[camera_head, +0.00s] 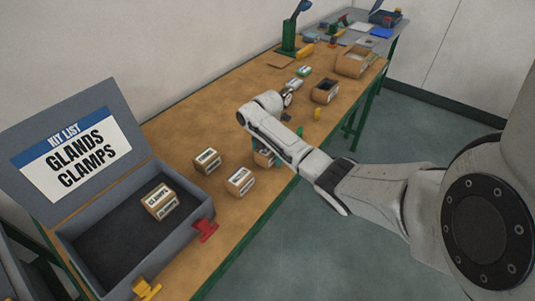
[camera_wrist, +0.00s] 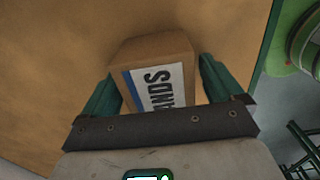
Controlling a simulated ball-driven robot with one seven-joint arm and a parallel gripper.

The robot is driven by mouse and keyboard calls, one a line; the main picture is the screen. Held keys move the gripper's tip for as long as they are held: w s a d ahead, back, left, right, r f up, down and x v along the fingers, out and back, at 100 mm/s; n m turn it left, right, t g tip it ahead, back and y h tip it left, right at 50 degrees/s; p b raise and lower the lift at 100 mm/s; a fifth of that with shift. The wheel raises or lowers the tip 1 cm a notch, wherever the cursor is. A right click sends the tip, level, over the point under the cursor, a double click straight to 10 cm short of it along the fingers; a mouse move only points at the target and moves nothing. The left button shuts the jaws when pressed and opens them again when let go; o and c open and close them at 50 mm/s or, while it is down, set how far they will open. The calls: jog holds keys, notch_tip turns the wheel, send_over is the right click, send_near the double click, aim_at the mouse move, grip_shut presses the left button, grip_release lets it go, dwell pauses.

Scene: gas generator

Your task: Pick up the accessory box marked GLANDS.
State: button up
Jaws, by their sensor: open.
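The GLANDS box (camera_wrist: 152,48) is a brown carton with a white and blue label; the letters "ANDS" show in the wrist view and the rest is hidden. My gripper (camera_wrist: 158,72) is open, with one green finger on each side of this box. I cannot tell whether the fingers touch it. In the head view the box (camera_head: 264,158) stands on the bench near its front edge, partly hidden by my arm and gripper.
Two similar boxes stand to the left, one further back (camera_head: 207,160) and one nearer (camera_head: 240,181). A grey open case (camera_head: 95,262) with a GLANDS, CLAMPS kit list holds another box (camera_head: 160,201). A red clamp (camera_head: 205,230) and a yellow one (camera_head: 146,288) are at its front.

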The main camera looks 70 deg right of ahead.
jog(key=c, duration=1.2)
jog(key=shift+o, duration=0.2)
jog(key=shift+r, duration=0.1)
